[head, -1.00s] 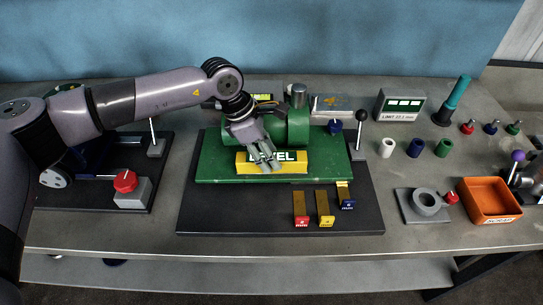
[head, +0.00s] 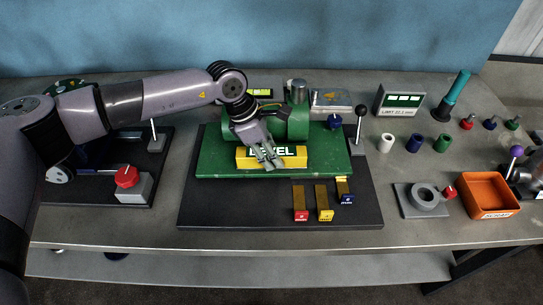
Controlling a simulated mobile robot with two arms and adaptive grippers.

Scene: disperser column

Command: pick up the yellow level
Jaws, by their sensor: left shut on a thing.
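The yellow level (head: 294,161) is a yellow block with a dark panel lettered "LEVEL" in white. It lies at the front of the green machine base (head: 220,160). My left gripper (head: 269,163) reaches down from above and is shut on the level near its middle, covering part of the lettering. I cannot tell whether the level is clear of the green base. My right gripper is not in view.
A black-knobbed lever (head: 359,125) stands right of the green machine. Several small coloured tabs, one of them red (head: 301,215), lie in front. A red knob (head: 127,177) is at left, an orange bin (head: 490,193) at right.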

